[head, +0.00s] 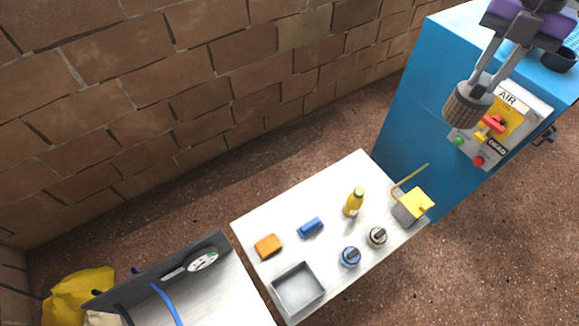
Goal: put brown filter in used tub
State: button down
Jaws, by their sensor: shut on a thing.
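My gripper (483,88) is at the upper right, shut on the brown filter (466,108), a ribbed, pleated cylinder. The filter hangs tilted in the air in front of the blue cabinet and covers part of its control panel. A shallow grey open tub (277,295) sits at the front left of the white table, far below and left of my gripper. It looks empty. No label that marks it as the used tub can be read.
The blue cabinet (410,110) has a panel marked AIR (508,98) and a black cup (558,60) on top. The white table (335,185) holds an orange block (268,246), blue block (310,228), yellow bottle (354,203), two round capped items and an oil can (408,210).

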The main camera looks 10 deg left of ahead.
aim_at(297, 288)
jog(key=u, duration=1.8)
jog(key=l+u, duration=0.1)
jog(key=u, duration=0.75)
jog(key=k+l+u, duration=0.1)
jog(key=u, duration=0.7)
jog(key=k+l, duration=0.35)
jog(key=k, duration=0.15)
jog(key=k+l, duration=0.4)
jog(key=k+l+u, duration=0.1)
jog(key=k+l, duration=0.25)
jog(key=k, duration=0.2)
jog(key=k+l, duration=0.35)
jog(key=k, duration=0.15)
